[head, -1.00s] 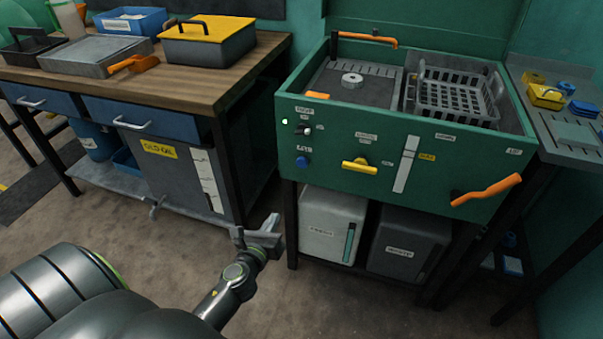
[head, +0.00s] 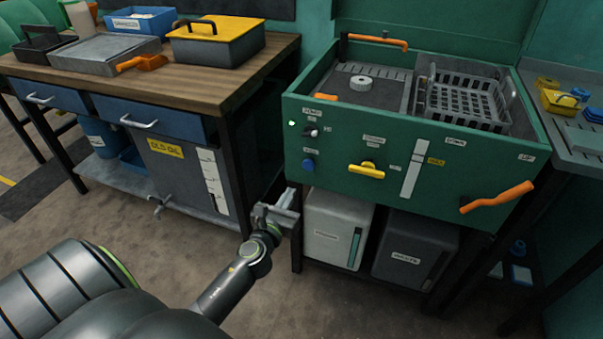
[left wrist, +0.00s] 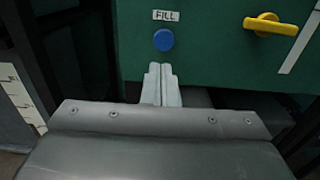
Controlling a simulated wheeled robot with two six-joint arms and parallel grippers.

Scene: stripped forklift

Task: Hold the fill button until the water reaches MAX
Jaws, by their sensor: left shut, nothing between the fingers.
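The blue fill button (head: 308,165) is on the left of the green washer's front panel (head: 330,185). In the left wrist view the button (left wrist: 163,40) sits under a FILL label (left wrist: 166,15). My left gripper (head: 289,197) is shut and empty, just below and in front of the panel. In the left wrist view its fingertips (left wrist: 160,72) point up toward the button, apart from it. My right gripper is not in view.
A yellow handle (head: 367,170) and an orange lever (head: 497,197) stick out of the panel. A white container (head: 333,228) and a dark container (head: 415,250) stand below. A wooden bench (head: 100,75) is at left. The floor in front is clear.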

